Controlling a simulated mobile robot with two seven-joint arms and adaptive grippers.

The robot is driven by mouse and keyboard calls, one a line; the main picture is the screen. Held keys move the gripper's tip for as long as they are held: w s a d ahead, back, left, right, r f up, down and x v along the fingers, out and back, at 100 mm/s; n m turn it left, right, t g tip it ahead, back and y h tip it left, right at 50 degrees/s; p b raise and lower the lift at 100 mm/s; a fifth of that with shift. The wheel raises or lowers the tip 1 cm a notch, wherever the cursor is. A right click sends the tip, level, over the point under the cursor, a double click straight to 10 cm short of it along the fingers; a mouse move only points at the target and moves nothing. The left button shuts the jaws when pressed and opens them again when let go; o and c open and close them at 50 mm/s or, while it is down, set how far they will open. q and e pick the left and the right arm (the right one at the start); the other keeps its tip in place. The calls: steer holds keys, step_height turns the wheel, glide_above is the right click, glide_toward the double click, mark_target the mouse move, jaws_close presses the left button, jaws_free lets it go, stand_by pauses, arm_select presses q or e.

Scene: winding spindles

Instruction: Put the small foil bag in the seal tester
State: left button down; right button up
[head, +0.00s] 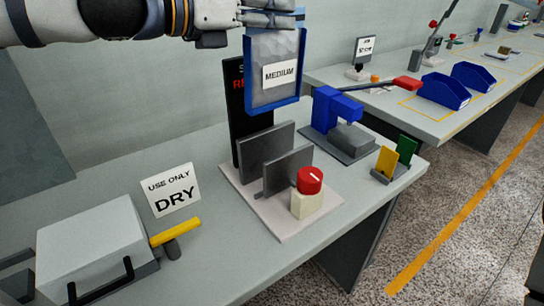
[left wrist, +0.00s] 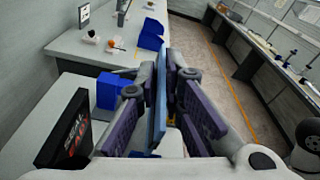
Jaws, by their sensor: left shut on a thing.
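My left gripper (head: 274,14) is shut on the top edge of a silvery foil bag (head: 259,88) with a blue border and a label reading MEDIUM. The bag hangs upright above the seal tester (head: 238,190). In the left wrist view it shows edge-on as a thin blue strip (left wrist: 160,95) between the finger pads. The seal tester has a pale base, two upright grey plates with a gap between them, and a red knob (head: 310,180) on a cream block. The bag hides part of its black sign (head: 236,115). No bag labelled small is visible. My right gripper is not in view.
Left on the bench stand a grey box with a black handle (head: 95,245), a yellow-handled part (head: 175,234) and a USE ONLY DRY sign (head: 171,190). A blue press-like device (head: 335,112) and yellow and green cards (head: 388,160) stand right. Blue bins (head: 443,90) are on the far bench.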

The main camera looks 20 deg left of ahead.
arm_select(q)
steer(key=shift+n, duration=0.4)
step_height(320, 180, down, 14)
steer(key=b, duration=0.6)
steer(key=shift+f+b, duration=1.15)
steer(key=shift+f, duration=1.05)
steer(key=c, duration=1.7)
jaws_free()
steer(key=shift+r, duration=0.1)
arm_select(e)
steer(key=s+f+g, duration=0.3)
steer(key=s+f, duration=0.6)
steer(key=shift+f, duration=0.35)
